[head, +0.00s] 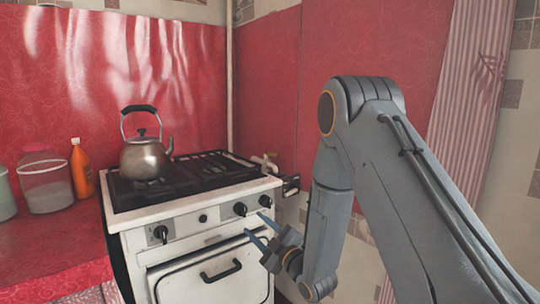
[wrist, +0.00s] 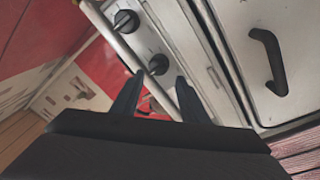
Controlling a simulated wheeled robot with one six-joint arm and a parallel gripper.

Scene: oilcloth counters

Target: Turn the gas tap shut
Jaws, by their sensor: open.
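A pale tap-like fitting (head: 265,162), which looks like the gas tap, sits at the back right corner of the white stove (head: 190,216), near the wall pipe. It is small, and I cannot tell how its handle is set. My gripper (head: 262,229) is open and empty in front of the stove's right side, lower than the fitting and nearer to me, apart from it. In the wrist view, the open fingers (wrist: 160,78) point toward the stove's control panel, with a black knob (wrist: 158,64) beyond their tips.
A metal kettle (head: 146,156) stands on the black hob grate. A black item (head: 291,184) juts out at the stove's right edge. The oven door handle (head: 221,271) sticks out in front. A jar (head: 45,182) and an orange bottle (head: 82,168) stand on the red counter at left.

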